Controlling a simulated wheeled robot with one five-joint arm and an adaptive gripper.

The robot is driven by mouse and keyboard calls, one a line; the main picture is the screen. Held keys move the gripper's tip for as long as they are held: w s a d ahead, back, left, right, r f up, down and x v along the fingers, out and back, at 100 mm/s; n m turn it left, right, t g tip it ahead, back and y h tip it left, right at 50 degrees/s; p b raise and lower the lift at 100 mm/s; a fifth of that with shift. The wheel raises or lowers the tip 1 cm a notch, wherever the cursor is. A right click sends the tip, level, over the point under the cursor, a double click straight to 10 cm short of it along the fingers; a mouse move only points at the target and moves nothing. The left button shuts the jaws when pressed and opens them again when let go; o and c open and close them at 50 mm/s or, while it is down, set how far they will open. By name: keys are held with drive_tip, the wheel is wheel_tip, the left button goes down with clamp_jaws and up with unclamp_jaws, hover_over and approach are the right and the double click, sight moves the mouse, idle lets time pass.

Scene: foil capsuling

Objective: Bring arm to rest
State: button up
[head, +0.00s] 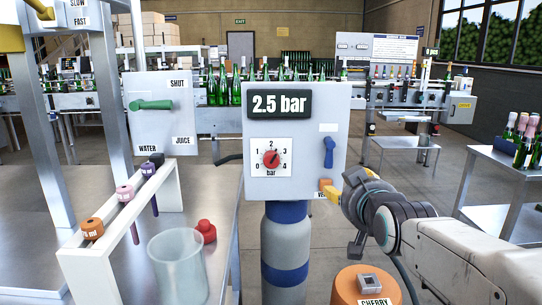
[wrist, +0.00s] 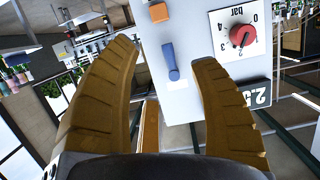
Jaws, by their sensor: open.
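My gripper (head: 336,192) is at the right edge of the grey pressure panel (head: 225,165), close to its orange button (head: 325,184). In the wrist view my gripper (wrist: 164,50) has its two tan fingers spread apart with nothing between them. The panel's blue lever (head: 328,152) hangs downward in the head view; the same lever (wrist: 169,62) shows between the fingers, apart from them. The display (head: 278,104) reads 2.5 bar. The red dial knob (head: 271,158) sits below it. Whether a finger touches the panel I cannot tell.
A blue and grey cylinder (head: 285,252) stands under the panel. An orange drum (head: 350,284) labelled cherry stands below my arm. At left are a white rack (head: 88,262) with tools, a clear beaker (head: 178,268) and a red object (head: 206,231). A bottle table (head: 497,170) stands right.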

drive_tip(key=s+g+p, duration=1.1)
drive_tip(key=s+p, duration=0.9)
drive_tip(key=s, duration=0.9)
drive_tip(key=shift+s+r, duration=0.25)
drive_tip(key=shift+r, duration=0.1)
drive_tip(key=shift+a, duration=0.1)
